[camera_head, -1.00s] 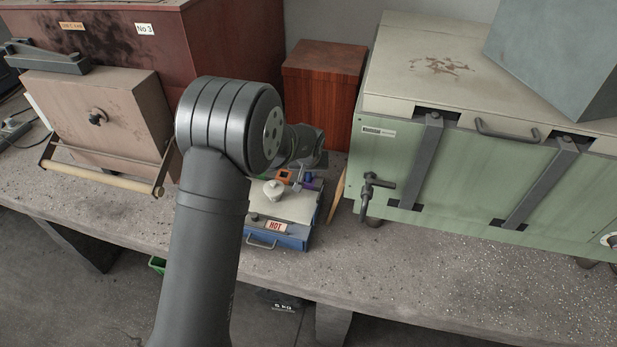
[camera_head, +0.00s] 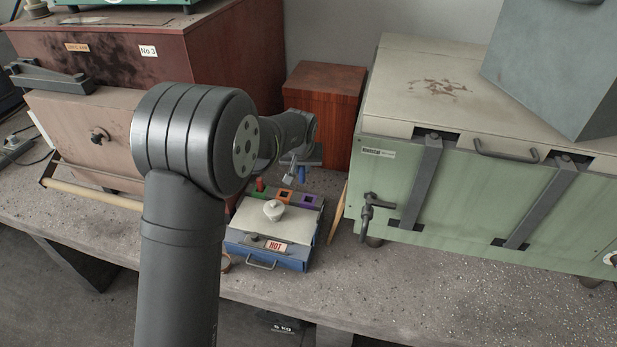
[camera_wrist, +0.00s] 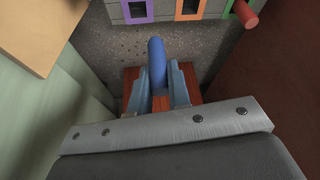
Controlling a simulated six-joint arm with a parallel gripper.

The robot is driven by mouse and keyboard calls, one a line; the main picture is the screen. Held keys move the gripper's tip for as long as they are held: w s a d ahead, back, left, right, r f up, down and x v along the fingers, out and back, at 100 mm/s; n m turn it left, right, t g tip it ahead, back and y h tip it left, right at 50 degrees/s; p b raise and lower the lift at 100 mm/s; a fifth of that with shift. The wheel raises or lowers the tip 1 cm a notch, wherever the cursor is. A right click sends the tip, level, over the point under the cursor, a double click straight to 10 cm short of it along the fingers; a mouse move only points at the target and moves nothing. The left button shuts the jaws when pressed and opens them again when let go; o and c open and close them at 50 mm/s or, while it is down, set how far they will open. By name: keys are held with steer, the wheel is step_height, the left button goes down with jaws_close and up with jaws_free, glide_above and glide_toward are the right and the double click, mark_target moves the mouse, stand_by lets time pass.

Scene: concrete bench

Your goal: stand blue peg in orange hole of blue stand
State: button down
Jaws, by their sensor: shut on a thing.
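My gripper (camera_wrist: 158,90) is shut on the blue peg (camera_wrist: 156,62), whose free end points up the wrist picture towards the stand. The peg (camera_head: 301,175) and my gripper (camera_head: 291,168) also show in the head view, behind the stand and apart from it. The stand (camera_head: 297,194) looks grey-blue, with coloured square holes in a row. The orange hole (camera_head: 284,195) is in the middle, and it is empty in the wrist view (camera_wrist: 190,8). The purple hole (camera_wrist: 137,10) looks empty. A red peg (camera_wrist: 246,16) is at the green hole.
A blue box (camera_head: 268,256) with a pale lid, a white knob and a HOT label is in front of the stand. A red-brown wooden block (camera_head: 323,105) stands behind. A green cabinet (camera_head: 475,190) is to the right, with a wooden stick (camera_head: 337,213) between.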

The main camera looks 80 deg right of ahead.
glide_above(285, 191)
steer(key=a, duration=0.1)
steer(key=f, duration=0.1)
steer(key=shift+s+a+f, duration=0.1)
steer(key=shift+f, duration=1.1)
steer(key=shift+a+f, duration=0.1)
steer(key=shift+f, duration=1.05)
steer(key=shift+f, duration=1.85)
steer(key=c, duration=1.3)
jaws_free()
steer(key=v, duration=1.7)
steer(key=shift+a+r, duration=0.1)
steer(key=shift+r, duration=0.05)
steer(key=x, duration=1.7)
steer(key=shift+f, duration=0.2)
